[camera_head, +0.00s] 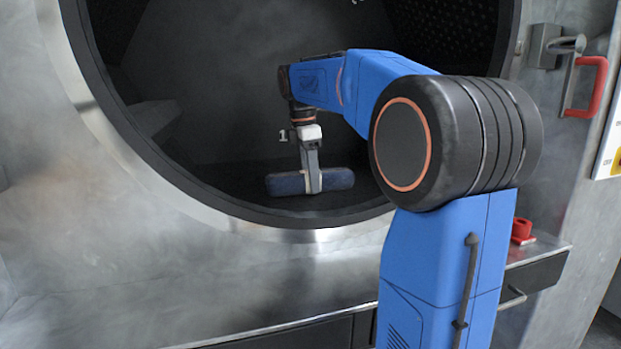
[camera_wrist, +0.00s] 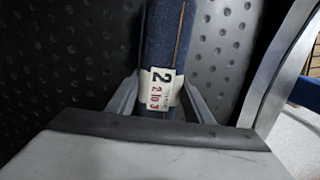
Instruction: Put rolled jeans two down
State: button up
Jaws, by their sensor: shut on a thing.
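The rolled jeans two (camera_head: 337,179) are a dark blue roll lying crosswise in my gripper (camera_head: 311,183), inside the washer drum near its lower front. In the wrist view the roll (camera_wrist: 165,40) runs upright between the two fingers of my gripper (camera_wrist: 155,95). A white paper band (camera_wrist: 160,88) marked with a 2 wraps its middle. My gripper points down and is shut on the roll at the band. The roll is low, close to the drum's floor; I cannot tell if it touches it.
The round drum opening (camera_head: 220,213) has a dark rim and a wide metal surround. The perforated drum wall (camera_wrist: 80,50) lies behind the roll in the wrist view. A red handle (camera_head: 597,88) is at the right. A red object (camera_head: 522,230) sits on the ledge lower right.

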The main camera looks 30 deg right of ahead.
aim_at(305, 172)
jog(key=shift+f, duration=0.1)
jog(key=o, duration=1.3)
notch_tip(305, 172, up, 12)
jog(key=a, duration=0.1)
jog(key=shift+w+a, duration=0.2)
